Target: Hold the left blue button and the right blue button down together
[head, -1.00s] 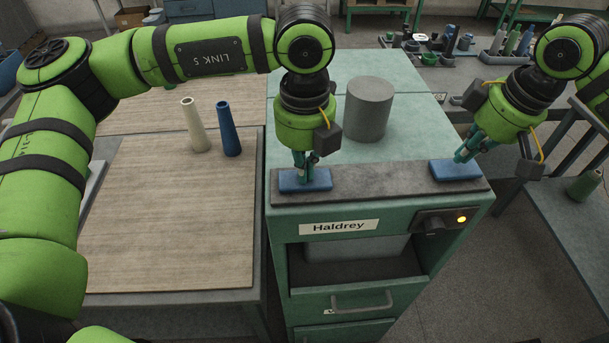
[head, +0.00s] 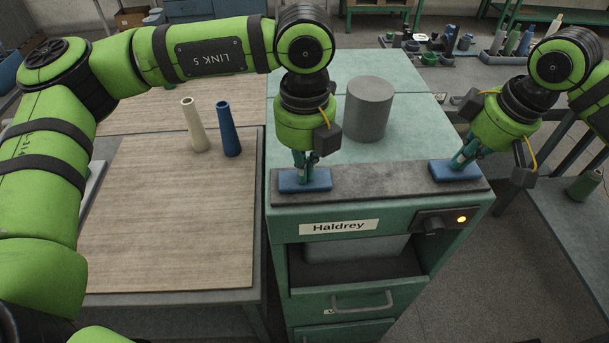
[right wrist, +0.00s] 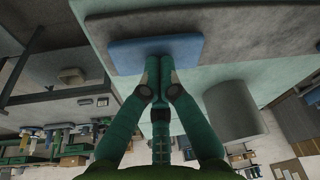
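The left blue button (head: 291,182) and the right blue button (head: 441,173) sit on the dark strip along the front of the green machine (head: 290,226). My left gripper (head: 306,181) points down with its fingertips together at the left button's top. My right gripper (head: 459,164) is tilted, its closed fingertips at the right button's top. In the right wrist view the right button (right wrist: 140,57) lies just beyond the shut fingertips (right wrist: 159,62). Whether either button is pressed in, I cannot tell.
A grey cylinder (head: 369,109) stands on the machine behind the strip. An orange lamp (head: 461,219) glows on the front. A side table (head: 570,205) stands at right.

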